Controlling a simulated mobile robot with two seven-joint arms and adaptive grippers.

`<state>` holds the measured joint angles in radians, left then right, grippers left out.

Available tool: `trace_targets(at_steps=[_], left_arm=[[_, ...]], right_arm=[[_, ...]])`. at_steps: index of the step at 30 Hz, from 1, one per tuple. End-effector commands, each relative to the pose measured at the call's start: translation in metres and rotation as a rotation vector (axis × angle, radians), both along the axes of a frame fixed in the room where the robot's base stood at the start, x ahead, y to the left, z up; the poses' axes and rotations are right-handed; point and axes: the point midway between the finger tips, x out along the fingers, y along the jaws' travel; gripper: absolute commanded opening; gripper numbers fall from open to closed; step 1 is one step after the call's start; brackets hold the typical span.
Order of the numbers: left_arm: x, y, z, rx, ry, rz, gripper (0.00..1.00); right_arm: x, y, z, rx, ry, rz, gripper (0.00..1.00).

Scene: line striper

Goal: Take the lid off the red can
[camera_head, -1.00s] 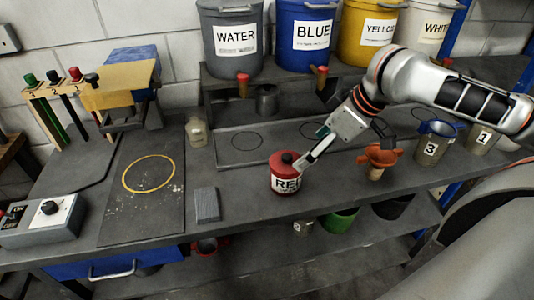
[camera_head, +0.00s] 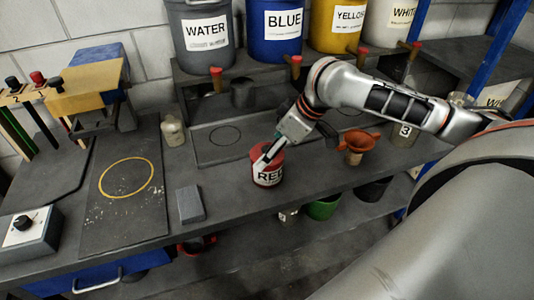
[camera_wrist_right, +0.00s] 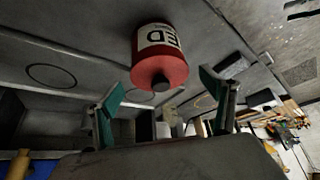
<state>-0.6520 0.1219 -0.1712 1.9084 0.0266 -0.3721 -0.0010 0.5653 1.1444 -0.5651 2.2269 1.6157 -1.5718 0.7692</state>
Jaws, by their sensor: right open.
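The red can (camera_head: 267,174) with a white label stands upright on the grey bench. It also shows in the right wrist view (camera_wrist_right: 160,46), where its red lid (camera_wrist_right: 150,72) with a dark knob faces the camera and is on the can. My right gripper (camera_head: 264,158) is at the can's top in the head view and hides most of the lid. In the wrist view its two teal-tipped fingers (camera_wrist_right: 163,84) are spread wide, one on each side of the lid, with nothing between them gripped. My left gripper is not in view.
An orange funnel (camera_head: 357,142) and the cup marked 3 (camera_head: 404,134) stand right of the can. A grey block (camera_head: 190,204) lies to the left. Big labelled buckets, such as the blue one (camera_head: 283,28), stand on a shelf behind. The bench just left of the can is clear.

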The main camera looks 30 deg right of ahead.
Motion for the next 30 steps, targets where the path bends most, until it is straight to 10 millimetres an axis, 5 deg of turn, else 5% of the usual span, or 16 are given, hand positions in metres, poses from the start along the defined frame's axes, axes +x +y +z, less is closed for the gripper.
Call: trace_targets(at_steps=[5, 9, 23, 30], left_arm=[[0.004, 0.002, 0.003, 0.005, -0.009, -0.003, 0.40], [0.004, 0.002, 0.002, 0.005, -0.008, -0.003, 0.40], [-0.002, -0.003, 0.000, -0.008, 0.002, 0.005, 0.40], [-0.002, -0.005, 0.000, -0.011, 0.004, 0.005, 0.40]], right_arm=[[0.000, 0.000, 0.000, -0.001, 0.000, 0.000, 0.80], [0.000, 0.000, 0.000, -0.001, 0.000, 0.000, 0.44], [0.001, -0.001, 0.005, -0.001, -0.002, 0.000, 0.44], [0.001, -0.001, 0.031, -0.002, -0.006, 0.000, 0.44]])
